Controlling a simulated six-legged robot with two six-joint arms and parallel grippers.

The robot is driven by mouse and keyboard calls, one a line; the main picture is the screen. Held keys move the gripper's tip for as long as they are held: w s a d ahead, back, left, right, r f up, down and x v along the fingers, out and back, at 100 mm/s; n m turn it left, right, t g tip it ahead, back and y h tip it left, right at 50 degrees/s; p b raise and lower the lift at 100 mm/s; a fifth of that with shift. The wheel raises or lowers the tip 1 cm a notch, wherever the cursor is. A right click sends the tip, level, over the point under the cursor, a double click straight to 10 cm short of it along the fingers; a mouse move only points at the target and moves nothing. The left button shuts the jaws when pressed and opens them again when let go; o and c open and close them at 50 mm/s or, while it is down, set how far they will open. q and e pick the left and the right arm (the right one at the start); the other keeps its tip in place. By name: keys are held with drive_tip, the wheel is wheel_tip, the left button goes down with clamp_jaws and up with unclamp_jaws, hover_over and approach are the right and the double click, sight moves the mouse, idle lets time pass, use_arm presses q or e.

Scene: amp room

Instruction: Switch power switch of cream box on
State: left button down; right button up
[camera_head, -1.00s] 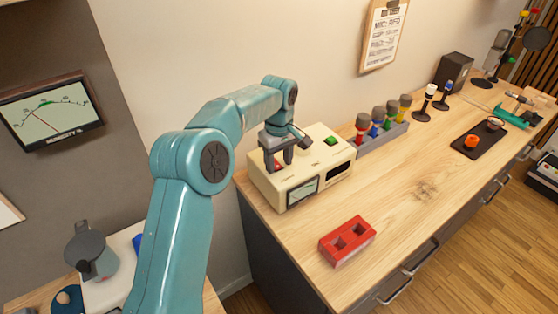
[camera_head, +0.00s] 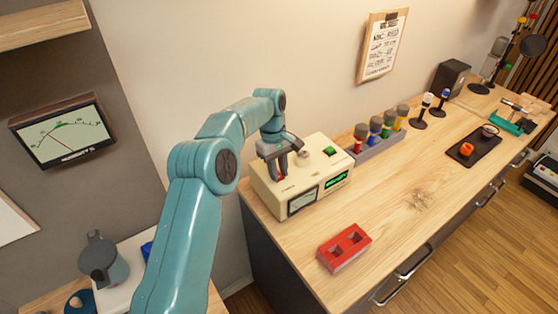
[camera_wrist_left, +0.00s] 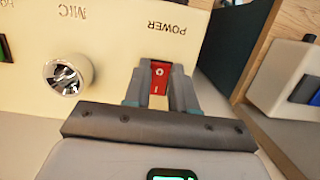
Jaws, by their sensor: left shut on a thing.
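The cream box (camera_head: 321,160) stands at the left end of the wooden bench. Its small front display (camera_head: 337,180) is lit green, and a dial meter (camera_head: 302,199) sits beside it. My left gripper (camera_head: 277,178) is over the left part of the box top, fingers pointing down. In the left wrist view, the red power switch (camera_wrist_left: 159,80) sits between the two fingertips of my gripper (camera_wrist_left: 158,92), below the printed word POWER. The fingers are shut on the switch. A metal knob (camera_wrist_left: 68,76) marked MIC is beside it. My right gripper is not in view.
A red block with two holes (camera_head: 345,248) lies on the bench (camera_head: 400,215) in front of the box. A grey rack of coloured microphones (camera_head: 378,143) stands to its right. A dark tray (camera_head: 473,150) is farther right. The bench middle is clear.

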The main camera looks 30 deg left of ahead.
use_arm(q)
drive_tip(key=shift+a+r+h, duration=0.1)
drive_tip(key=shift+h, duration=0.2)
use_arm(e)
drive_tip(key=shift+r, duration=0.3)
use_arm(q)
drive_tip(key=c, duration=0.9)
unclamp_jaws()
